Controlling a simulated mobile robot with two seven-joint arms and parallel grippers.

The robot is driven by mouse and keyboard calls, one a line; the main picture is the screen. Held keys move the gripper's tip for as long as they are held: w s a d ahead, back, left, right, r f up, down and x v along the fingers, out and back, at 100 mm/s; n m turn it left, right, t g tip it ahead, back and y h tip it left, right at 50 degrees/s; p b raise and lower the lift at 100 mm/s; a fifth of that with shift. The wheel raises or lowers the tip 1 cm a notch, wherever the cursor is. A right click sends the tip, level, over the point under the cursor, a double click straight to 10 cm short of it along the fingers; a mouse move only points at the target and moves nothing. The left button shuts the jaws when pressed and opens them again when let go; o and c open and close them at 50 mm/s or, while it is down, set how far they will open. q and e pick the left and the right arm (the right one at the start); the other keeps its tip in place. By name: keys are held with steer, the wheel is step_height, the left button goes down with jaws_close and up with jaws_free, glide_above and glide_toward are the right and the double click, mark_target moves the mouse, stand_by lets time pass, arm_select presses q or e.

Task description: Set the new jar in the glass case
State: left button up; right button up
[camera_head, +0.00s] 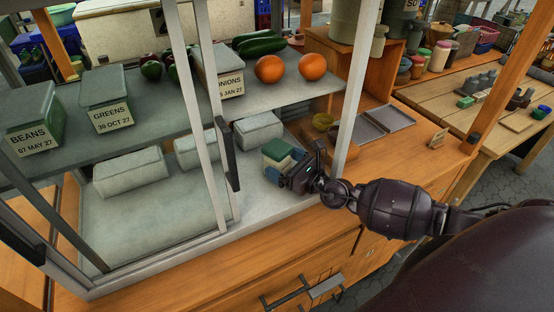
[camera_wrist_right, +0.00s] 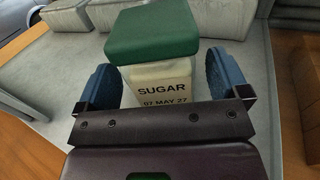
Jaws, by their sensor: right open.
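The sugar jar (camera_head: 278,149) has a green lid and a pale body. It stands upright on the lower shelf of the glass case (camera_head: 150,220), in the right-hand part. In the right wrist view the jar (camera_wrist_right: 153,35) shows its label, SUGAR, 07 MAY 27. My right gripper (camera_head: 286,172) is open, with its blue finger pads on either side of the jar. A gap shows beside the right pad; I cannot tell whether the left pad touches. The gripper hides much of the jar in the head view. My left gripper is not in view.
Pale blocks (camera_head: 130,171) stand behind and left of the jar. The upper shelf holds the beans jar (camera_head: 35,112), the greens jar (camera_head: 103,97), the onions jar (camera_head: 222,68) and oranges (camera_head: 312,66). A white upright (camera_head: 356,80) and a dark door handle (camera_head: 229,155) flank the opening.

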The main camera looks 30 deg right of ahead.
mark_target(286, 165)
steer(key=shift+b+v, duration=0.3)
steer(key=shift+v, duration=2)
